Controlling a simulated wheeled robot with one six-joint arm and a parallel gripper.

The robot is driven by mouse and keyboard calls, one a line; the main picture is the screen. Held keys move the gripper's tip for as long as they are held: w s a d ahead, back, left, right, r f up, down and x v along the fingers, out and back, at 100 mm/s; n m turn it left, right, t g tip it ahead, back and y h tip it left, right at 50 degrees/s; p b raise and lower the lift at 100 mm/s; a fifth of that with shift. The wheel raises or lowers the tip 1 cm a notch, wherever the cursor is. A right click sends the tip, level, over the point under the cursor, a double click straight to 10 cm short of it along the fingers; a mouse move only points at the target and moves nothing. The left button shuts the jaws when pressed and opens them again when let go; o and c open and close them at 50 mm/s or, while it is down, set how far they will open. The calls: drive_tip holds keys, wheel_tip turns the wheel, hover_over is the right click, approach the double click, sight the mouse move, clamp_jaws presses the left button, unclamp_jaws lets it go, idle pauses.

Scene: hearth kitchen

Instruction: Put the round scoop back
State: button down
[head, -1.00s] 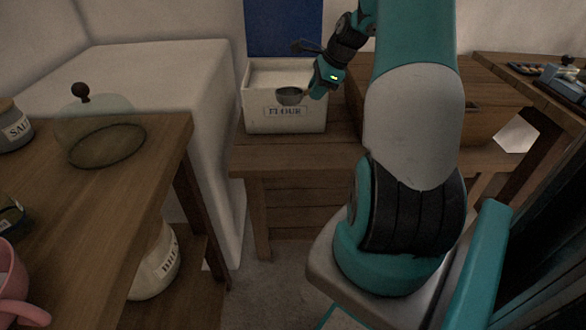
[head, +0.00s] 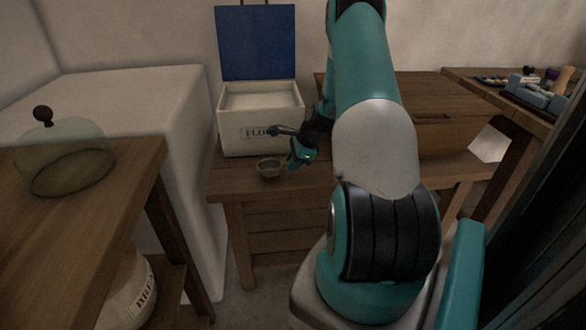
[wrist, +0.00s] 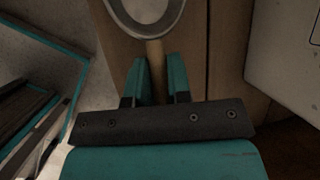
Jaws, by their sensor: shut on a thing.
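The round scoop (head: 269,168) is a small grey metal bowl, seen in the head view in front of the flour bin, over the bench. In the wrist view its round bowl (wrist: 146,12) shows at the top edge, with a wooden handle (wrist: 155,62) running down from it. My gripper (head: 297,157) is shut on this handle; the wrist view shows the two teal fingers (wrist: 160,78) on either side of it. The white flour bin (head: 262,120) stands behind the scoop with its blue lid (head: 255,42) raised. I cannot tell whether the scoop touches the bench.
The wooden bench (head: 232,183) has bare room at its front left. A large wooden box (head: 440,125) stands on it at the right. A table with a glass dome (head: 70,150) is at the left. A side table with a blue item (head: 535,93) is at the far right.

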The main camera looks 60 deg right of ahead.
drive_tip(key=shift+f, duration=0.9)
drive_tip(key=shift+f, duration=0.1)
drive_tip(key=c, duration=1.1)
unclamp_jaws()
drive_tip(key=shift+o, duration=0.2)
drive_tip(key=p+v, duration=0.1)
drive_tip(key=v, duration=1.1)
drive_tip(key=shift+p, duration=0.35)
